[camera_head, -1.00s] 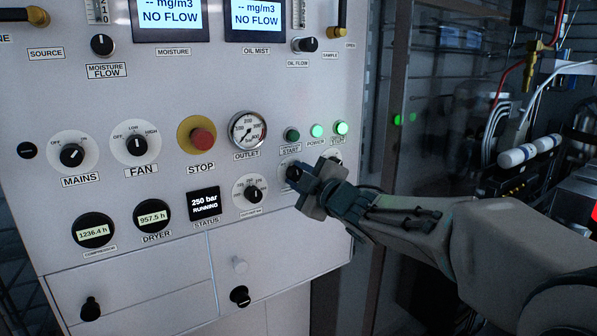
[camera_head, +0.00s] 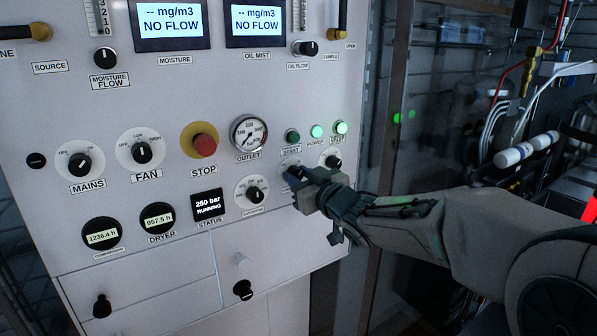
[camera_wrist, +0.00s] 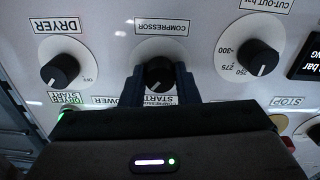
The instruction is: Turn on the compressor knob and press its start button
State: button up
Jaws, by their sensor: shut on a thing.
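In the wrist view, which shows the panel upside down, the black compressor knob (camera_wrist: 159,73) sits on its white dial between my two dark fingers. My gripper (camera_wrist: 160,82) is shut on this knob. In the head view my gripper (camera_head: 300,180) reaches the panel from the right and hides most of the knob. The start button (camera_head: 292,136) is a dark green, unlit button above the compressor dial. In the wrist view only its label shows, and my gripper body hides the area below. The status display (camera_head: 207,204) reads 250 bar, RUNNING.
The dryer knob (camera_head: 333,161) is close to the right of my gripper, and the cut-out knob (camera_head: 254,194) is to its left. The power lamp (camera_head: 316,131) and dryer start button (camera_head: 340,127) glow green. The red stop button (camera_head: 204,145) is farther left.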

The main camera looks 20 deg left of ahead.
jog(key=shift+r+m, duration=0.1)
jog(key=shift+m, duration=0.8)
jog(key=o, duration=1)
jog(key=b+v, duration=0.1)
jog(key=v, duration=1.3)
jog(key=shift+b, duration=0.35)
